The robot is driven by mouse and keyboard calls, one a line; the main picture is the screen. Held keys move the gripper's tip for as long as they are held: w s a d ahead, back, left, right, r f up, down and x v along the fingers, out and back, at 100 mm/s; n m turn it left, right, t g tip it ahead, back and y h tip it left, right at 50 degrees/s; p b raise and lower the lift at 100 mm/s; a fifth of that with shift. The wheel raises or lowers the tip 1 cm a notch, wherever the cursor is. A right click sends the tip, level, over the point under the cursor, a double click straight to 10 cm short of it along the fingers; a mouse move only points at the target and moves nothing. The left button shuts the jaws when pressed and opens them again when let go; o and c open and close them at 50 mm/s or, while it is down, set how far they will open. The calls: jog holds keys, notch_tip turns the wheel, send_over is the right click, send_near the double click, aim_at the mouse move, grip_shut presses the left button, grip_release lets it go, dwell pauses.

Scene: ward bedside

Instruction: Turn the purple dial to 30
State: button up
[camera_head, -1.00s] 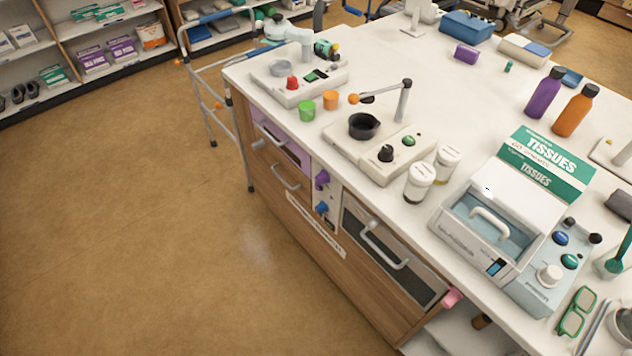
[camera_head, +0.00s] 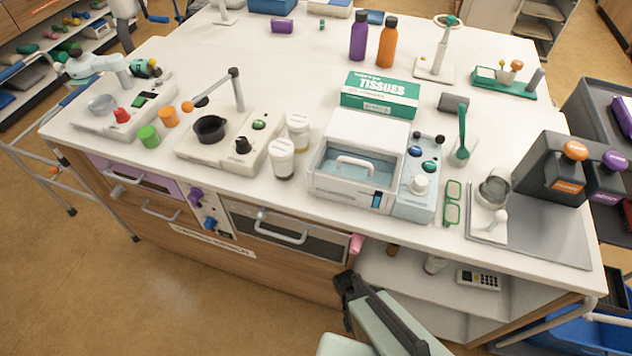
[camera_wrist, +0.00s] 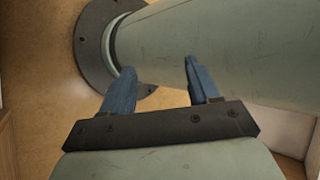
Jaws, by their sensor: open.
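The purple dial (camera_head: 195,196) sits on the white control panel on the front of the counter, left of the oven-like door. A blue dial (camera_head: 210,223) is just below it on the same panel. The scale and the setting of the purple dial are too small to read. My gripper (camera_wrist: 159,65) shows in the wrist view with two blue fingers apart and nothing seen between them. Behind the fingers are a pale green part of my own body and the brown floor. In the head view my arm is at the bottom, well right of the dial.
A lilac drawer (camera_head: 135,177) is left of the panel. The oven-like door (camera_head: 290,234) with a bar handle is to its right, with a pink knob (camera_head: 356,244) beyond. A walker (camera_head: 62,178) stands at the left end. The floor in front of the panel is clear.

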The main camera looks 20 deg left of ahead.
jog(key=w+a+r+n+t+h, duration=0.4)
jog(key=w+a+n+t+h, duration=0.15)
jog(key=a+n+t, duration=0.35)
jog(key=n+t+y, duration=0.6)
jog(key=t+y, duration=0.7)
jog(key=t, duration=0.3)
send_near(192, 200)
jog(key=shift+h, duration=0.25)
jog(key=w, duration=0.9)
jog(key=shift+w+a+f, duration=0.2)
jog(key=shift+a+f, duration=0.05)
jog(key=shift+a, duration=0.05)
jog(key=c, duration=1)
